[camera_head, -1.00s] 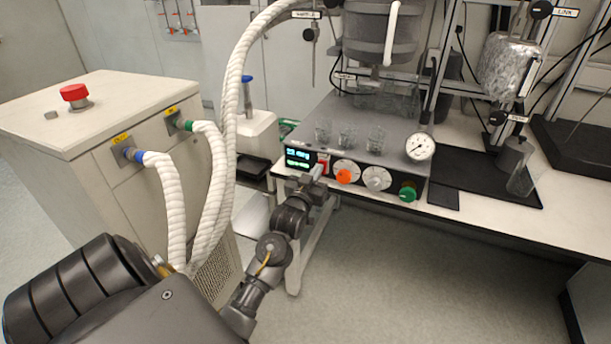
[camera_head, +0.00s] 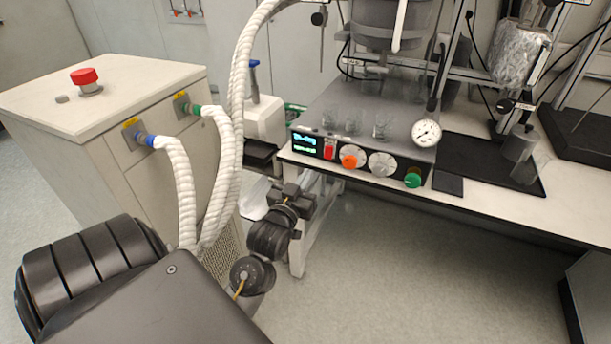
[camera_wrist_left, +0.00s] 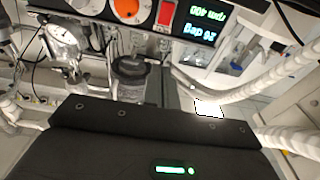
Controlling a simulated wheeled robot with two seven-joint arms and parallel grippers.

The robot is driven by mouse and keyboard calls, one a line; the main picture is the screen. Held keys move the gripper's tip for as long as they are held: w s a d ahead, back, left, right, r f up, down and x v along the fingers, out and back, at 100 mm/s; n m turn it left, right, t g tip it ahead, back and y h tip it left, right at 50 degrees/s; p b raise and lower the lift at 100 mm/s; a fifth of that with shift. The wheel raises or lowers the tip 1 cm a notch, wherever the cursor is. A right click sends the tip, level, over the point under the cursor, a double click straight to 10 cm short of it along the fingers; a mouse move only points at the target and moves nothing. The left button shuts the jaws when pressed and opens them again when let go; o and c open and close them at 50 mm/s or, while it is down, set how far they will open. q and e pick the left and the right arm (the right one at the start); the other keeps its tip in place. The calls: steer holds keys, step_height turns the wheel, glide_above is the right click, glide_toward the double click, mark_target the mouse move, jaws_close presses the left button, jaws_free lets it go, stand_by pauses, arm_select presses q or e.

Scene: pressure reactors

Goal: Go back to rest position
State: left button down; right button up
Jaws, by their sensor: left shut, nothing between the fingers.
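My left gripper (camera_head: 296,197) is in the head view, in front of and below the control panel's left end. It is shut and empty, apart from the panel. The panel (camera_head: 362,161) has a lit display (camera_head: 305,143), a red switch (camera_head: 329,149), an orange knob (camera_head: 350,161), a grey knob (camera_head: 382,164) and a green knob (camera_head: 413,180). The left wrist view shows the panel upside down, with its display (camera_wrist_left: 207,27), red switch (camera_wrist_left: 166,12) and orange knob (camera_wrist_left: 127,10). My right gripper is not in view.
A cabinet (camera_head: 95,110) with a red button (camera_head: 84,76) stands on the left. Thick white hoses (camera_head: 182,190) hang from it close beside my left arm. The bench's front edge (camera_head: 500,220) runs to the right. Open floor (camera_head: 400,270) lies below the bench.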

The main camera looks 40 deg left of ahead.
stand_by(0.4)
arm_select(q)
steer(key=w+d+f+m+g+h, duration=0.1)
steer(key=d+f+g, duration=0.1)
steer(key=f, duration=0.9)
steer(key=w+d+f+m+g+h, duration=0.1)
steer(key=f+g+h, duration=0.1)
steer(key=f, duration=0.9)
steer(key=s+d+f+m+g+h, duration=0.1)
steer(key=s+d+f+g, duration=0.15)
steer(key=f, duration=0.65)
steer(key=s+d+f+g+h, duration=0.15)
steer(key=s+f, duration=0.25)
steer(key=f, duration=0.6)
steer(key=s+d+f+m+g, duration=0.2)
steer(key=s+d+f+g, duration=0.2)
steer(key=s+f, duration=1.05)
steer(key=s+f+g, duration=0.2)
steer(key=s+f, duration=0.1)
steer(key=s, duration=0.8)
steer(key=s+f+m+g, duration=0.1)
steer(key=s+f+g, duration=0.2)
steer(key=s, duration=0.8)
steer(key=shift+s+f, duration=0.3)
steer(key=shift+f, duration=0.35)
steer(key=shift+d, duration=0.1)
